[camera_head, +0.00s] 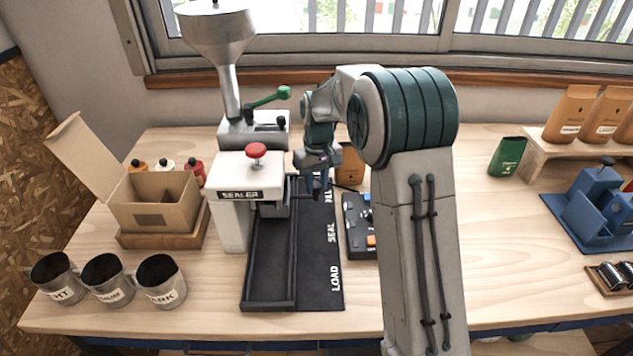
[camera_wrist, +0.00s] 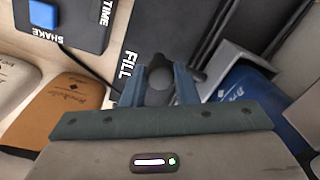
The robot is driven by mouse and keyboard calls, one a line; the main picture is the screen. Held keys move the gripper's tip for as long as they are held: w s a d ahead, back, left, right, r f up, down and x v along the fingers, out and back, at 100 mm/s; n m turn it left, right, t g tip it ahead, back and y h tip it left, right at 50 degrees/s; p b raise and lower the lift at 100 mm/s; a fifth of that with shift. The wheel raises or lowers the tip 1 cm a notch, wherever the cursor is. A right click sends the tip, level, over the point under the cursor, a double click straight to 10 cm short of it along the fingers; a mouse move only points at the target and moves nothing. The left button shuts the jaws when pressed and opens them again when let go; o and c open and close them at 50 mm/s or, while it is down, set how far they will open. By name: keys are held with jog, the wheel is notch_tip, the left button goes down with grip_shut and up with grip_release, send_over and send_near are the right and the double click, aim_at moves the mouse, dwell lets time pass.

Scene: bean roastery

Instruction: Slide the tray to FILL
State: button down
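A black track (camera_head: 269,304) runs back from the table's front edge, beside a dark strip (camera_head: 318,262) lettered LOAD, SEAL and FILL from front to back. My gripper (camera_head: 318,190) is at its back end, by FILL, pointing down. In the wrist view, my gripper (camera_wrist: 160,85) has its two blue-grey fingers closely on either side of a dark round knob (camera_wrist: 160,88), next to the word FILL (camera_wrist: 127,66). The knob seems to belong to the tray, whose body I cannot make out clearly from the track. The front of the track looks empty.
The white sealer (camera_head: 232,215) with its red knob stands left of the track, a funnel hopper (camera_head: 215,35) behind it. A button box (camera_head: 358,225) is close on the right. Cups (camera_head: 160,280) and an open carton (camera_head: 155,203) stand left.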

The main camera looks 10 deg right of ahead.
jog(key=shift+w+d+r+p, duration=0.15)
jog(key=shift+w+p, duration=0.85)
jog(key=shift+w, duration=1.15)
jog(key=c, duration=1.1)
grip_release()
jog(key=shift+w, duration=0.15)
jog(key=r, duration=1.3)
jog(key=shift+d+r, duration=0.35)
